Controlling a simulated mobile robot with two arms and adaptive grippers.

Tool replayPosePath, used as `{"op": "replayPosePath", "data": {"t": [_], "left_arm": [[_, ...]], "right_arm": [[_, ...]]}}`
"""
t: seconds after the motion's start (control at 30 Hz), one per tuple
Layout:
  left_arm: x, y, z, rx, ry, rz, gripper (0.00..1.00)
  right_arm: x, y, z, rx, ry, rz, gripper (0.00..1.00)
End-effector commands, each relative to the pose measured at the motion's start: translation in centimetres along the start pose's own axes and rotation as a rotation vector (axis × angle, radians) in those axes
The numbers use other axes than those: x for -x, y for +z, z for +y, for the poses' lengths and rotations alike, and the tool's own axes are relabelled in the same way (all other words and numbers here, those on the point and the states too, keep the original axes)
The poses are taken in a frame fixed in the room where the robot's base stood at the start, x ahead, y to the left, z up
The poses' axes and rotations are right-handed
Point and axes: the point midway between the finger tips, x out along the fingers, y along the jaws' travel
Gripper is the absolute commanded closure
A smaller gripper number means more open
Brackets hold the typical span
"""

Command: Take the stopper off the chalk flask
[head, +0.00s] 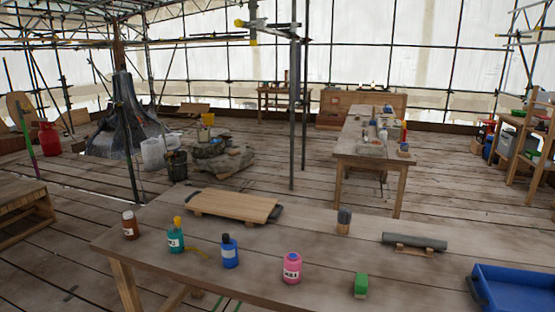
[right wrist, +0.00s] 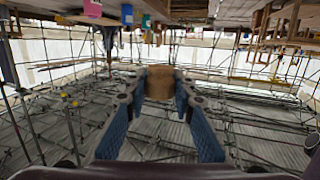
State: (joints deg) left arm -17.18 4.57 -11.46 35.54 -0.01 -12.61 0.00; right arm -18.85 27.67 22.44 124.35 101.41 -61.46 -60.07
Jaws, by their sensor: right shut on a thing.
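My right gripper (right wrist: 160,88) shows in the right wrist view, its blue-padded fingers closed on a tan-brown, cork-like piece (right wrist: 160,80) between the fingertips. No flask is seen attached to that piece. In the head view, several bottles stand upright on the near table: a brown one (head: 130,226), a teal one with a yellow top (head: 175,238), a blue one with a dark cap (head: 229,252) and a pink one (head: 292,268). Their labels are too small to read, so I cannot tell which is the chalk flask. Neither gripper shows in the head view.
The near table (head: 330,290) also bears a wooden board with dark handles (head: 233,206), a green block (head: 361,286), a dark brush-like thing (head: 344,219), a grey roll on a stand (head: 414,242) and a blue tray (head: 515,290). Plank floor lies open beyond it.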

Motion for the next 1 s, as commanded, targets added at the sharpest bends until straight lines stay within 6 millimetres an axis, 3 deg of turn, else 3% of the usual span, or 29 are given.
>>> {"op": "replayPosePath", "data": {"t": [0.2, 0.47, 1.0], "left_arm": [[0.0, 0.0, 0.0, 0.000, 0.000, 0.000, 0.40], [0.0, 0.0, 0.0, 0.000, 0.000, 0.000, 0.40], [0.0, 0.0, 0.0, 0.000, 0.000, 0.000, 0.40]], "right_arm": [[0.6, 0.1, -1.9, 0.001, -0.013, 0.000, 1.00], [0.4, -0.1, -2.1, 0.005, -0.024, 0.001, 1.00], [-4.2, -4.3, -5.8, 0.061, -0.363, 0.001, 1.00]]}}
